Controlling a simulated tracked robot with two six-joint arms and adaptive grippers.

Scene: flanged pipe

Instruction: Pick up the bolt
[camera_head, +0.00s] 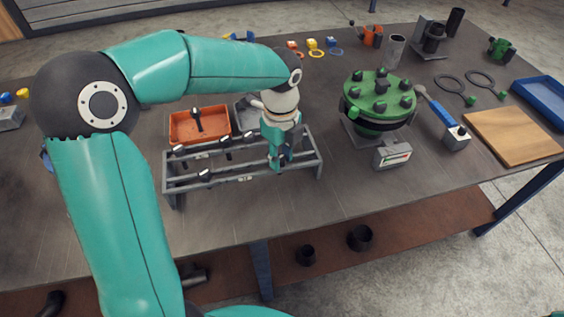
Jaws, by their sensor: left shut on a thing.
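My left gripper (279,161) points down at the right part of a grey metal rack (188,184). It is shut on a bolt, which the fingers and the small scale mostly hide. I cannot tell whether that bolt is still seated in the rack. Several other dark-headed bolts sit along the rack, among them one on the front rail (205,175) and one on the back rail (225,141). Another bolt (196,119) lies in an orange tray (173,135) behind the rack. My right gripper is out of view.
A blue-handled tool (440,110) and a wooden board (514,135) lie further right. The table front is clear.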

